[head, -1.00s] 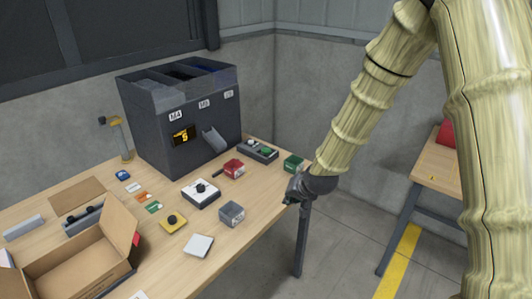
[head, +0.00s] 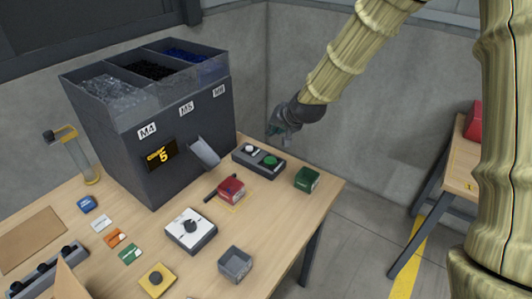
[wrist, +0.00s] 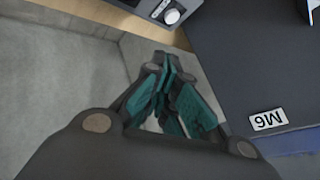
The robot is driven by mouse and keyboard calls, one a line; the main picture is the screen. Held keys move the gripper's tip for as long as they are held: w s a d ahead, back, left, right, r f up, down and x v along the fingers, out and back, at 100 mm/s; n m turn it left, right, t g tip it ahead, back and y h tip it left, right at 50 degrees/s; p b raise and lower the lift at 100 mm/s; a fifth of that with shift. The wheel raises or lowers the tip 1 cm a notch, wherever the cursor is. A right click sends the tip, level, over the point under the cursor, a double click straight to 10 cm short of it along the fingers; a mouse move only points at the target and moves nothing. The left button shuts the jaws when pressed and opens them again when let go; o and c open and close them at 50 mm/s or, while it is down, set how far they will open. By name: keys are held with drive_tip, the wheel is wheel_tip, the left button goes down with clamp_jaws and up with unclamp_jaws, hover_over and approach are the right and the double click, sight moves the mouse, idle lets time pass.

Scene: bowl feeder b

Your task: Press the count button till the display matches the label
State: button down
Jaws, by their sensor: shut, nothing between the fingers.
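The dark feeder (head: 190,128) stands at the back of the table, with labels M4, M5 and M6 on its front. Its small display (head: 160,155) shows a yellow 5. A grey button box (head: 241,156) with a white button (head: 249,148) and a green button (head: 270,160) sits right of the chute. The white button also shows at the top edge of the wrist view (wrist: 171,16). Which button is the count button, I cannot tell. My gripper (head: 274,132) is shut and empty, in the air beyond the button box, apart from it. Its fingers (wrist: 164,62) meet in the wrist view.
A red box (head: 231,188), a green box (head: 307,179), a white dial box (head: 191,230), a grey open bin (head: 235,264) and a yellow button block (head: 157,280) stand on the table. The feeder wall is close to my gripper in the wrist view.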

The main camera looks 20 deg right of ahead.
drive_tip(key=v, duration=0.2)
drive_tip(key=b, duration=0.5)
hover_over(273, 159)
wheel_tip(273, 159, down, 7)
drive_tip(key=shift+f, duration=0.2)
drive_tip(key=shift+f+b, duration=0.5)
drive_tip(key=shift+f, duration=0.7)
drive_tip(key=shift+f, duration=0.2)
drive_tip(key=shift+f, duration=0.25)
drive_tip(key=shift+f, duration=0.45)
idle(1.2)
drive_tip(key=shift+r, duration=0.15)
drive_tip(key=shift+r+p, duration=0.55)
drive_tip(key=shift+r, duration=0.2)
